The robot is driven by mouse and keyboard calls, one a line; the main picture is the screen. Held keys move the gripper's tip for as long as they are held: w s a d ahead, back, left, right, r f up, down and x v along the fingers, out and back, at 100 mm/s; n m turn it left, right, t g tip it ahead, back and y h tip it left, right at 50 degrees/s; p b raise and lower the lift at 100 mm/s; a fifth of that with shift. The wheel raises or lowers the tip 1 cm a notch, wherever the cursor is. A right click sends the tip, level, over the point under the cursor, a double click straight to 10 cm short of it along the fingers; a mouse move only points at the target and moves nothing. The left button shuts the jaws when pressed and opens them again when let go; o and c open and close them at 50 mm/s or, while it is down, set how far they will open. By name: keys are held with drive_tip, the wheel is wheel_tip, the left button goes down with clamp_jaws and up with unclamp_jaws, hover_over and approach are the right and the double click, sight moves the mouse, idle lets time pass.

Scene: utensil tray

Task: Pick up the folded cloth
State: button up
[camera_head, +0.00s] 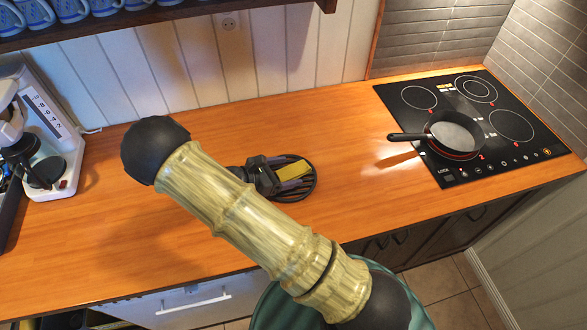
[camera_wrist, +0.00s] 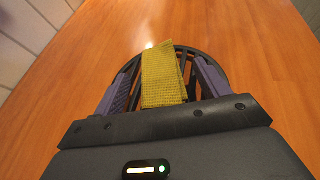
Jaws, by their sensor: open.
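The folded cloth (camera_wrist: 162,75) is yellow-green and ribbed. In the wrist view it lies between the two purple-padded fingers of my gripper (camera_wrist: 165,85), over a dark round slatted rack (camera_wrist: 212,62). In the head view the cloth (camera_head: 295,170) shows as a small yellow strip beside my gripper (camera_head: 292,180), with the rack (camera_head: 312,190) around and under them. My gripper is open, with a finger on each side of the cloth. Its near end is hidden by the gripper body.
A black cooktop (camera_head: 485,110) with a dark pan (camera_head: 453,133) is at the right. A white coffee machine (camera_head: 45,135) stands at the left. Blue mugs (camera_head: 70,8) sit on a shelf above. The wooden counter (camera_head: 240,120) is clear around the rack.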

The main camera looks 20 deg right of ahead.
sight(291, 170)
drive_tip(key=shift+x, duration=1.15)
drive_tip(key=c, duration=1)
drive_tip(key=shift+c, duration=0.2)
wheel_tip(291, 170, up, 10)
drive_tip(key=shift+b, duration=0.75)
